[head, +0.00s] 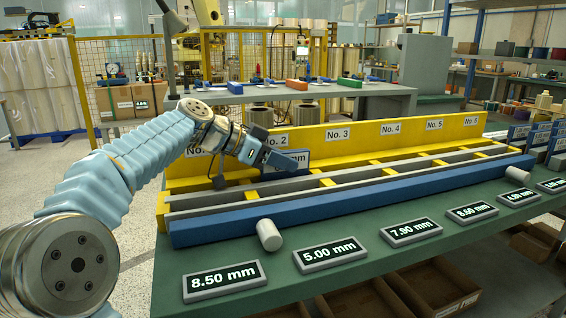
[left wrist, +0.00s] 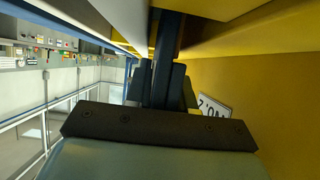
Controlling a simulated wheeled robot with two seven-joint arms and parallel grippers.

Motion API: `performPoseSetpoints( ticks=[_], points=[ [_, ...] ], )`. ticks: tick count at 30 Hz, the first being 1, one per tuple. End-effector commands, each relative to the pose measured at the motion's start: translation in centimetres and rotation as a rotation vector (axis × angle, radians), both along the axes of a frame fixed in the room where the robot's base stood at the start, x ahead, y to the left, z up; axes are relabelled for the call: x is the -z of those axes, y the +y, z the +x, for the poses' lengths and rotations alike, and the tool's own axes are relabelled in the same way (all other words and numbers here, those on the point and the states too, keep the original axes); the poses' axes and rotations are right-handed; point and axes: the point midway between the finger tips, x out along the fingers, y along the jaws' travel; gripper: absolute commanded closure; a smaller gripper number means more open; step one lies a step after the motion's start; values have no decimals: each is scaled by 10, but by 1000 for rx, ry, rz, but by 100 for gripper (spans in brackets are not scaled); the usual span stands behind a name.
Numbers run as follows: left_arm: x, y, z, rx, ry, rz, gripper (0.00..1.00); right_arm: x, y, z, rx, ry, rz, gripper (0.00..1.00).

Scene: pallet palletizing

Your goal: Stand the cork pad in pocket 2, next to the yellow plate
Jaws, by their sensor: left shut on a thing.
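My left gripper (head: 272,157) is over the rack near the No. 2 label, shut on a blue plate (head: 301,156) whose printed label ends in "mm". My wrist hides part of that label. In the left wrist view the fingers (left wrist: 162,85) close around the dark blue plate (left wrist: 168,38), which reaches down toward the rack. I cannot tell whether it touches the rack floor. Pocket 2 is mostly hidden behind my gripper. I can make out neither a cork pad nor a separate yellow plate. My right gripper is not in view.
The rack has a yellow back wall (head: 372,147), yellow dividers and a blue front rail (head: 350,207). White cylinders (head: 269,235) (head: 517,175) lie in front. Several thickness signs, such as 5.00 mm (head: 330,254), line the green table. More blue labelled plates (head: 540,133) stand at the far right.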

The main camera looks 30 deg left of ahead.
Motion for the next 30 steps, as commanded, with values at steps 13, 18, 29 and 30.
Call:
performPoseSetpoints(
  ticks=[13,18,29,30],
  points=[
    [9,-1,0,3,21,-10,52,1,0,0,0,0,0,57],
    [-3,-1,0,3,21,-10,52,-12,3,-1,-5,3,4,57],
    [-44,43,-50,-1,10,-6,52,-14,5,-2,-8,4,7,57],
    [-48,48,-55,-2,10,-5,52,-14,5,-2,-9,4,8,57]
  ],
)
